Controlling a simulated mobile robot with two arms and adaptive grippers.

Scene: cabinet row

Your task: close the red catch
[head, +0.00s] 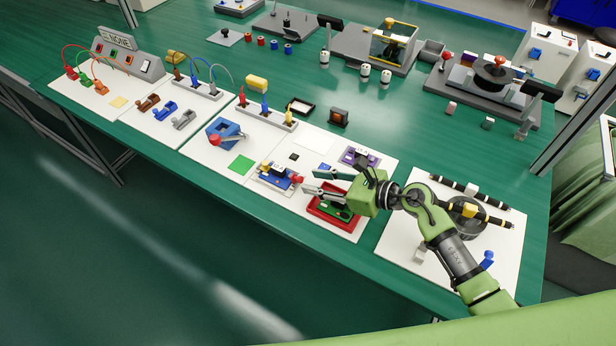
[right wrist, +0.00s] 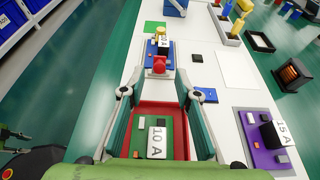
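A red catch-like piece (head: 297,180) sits at the end of a small blue module (head: 272,177) on the white mat. In the right wrist view the red piece (right wrist: 159,65) stands just beyond the fingertips, on the near end of the blue module (right wrist: 158,48). My right gripper (head: 312,182) is open, its fingers spread to either side and pointing at the red piece. In the right wrist view the open gripper (right wrist: 157,94) is empty, and no contact is visible.
A red tray (head: 318,214) with a green board labelled 10 A lies under my right gripper. A purple module (head: 357,155) labelled 15 A is beside it. A blue box with a red knob (head: 222,132) stands to the left. A green square (head: 241,165) lies flat.

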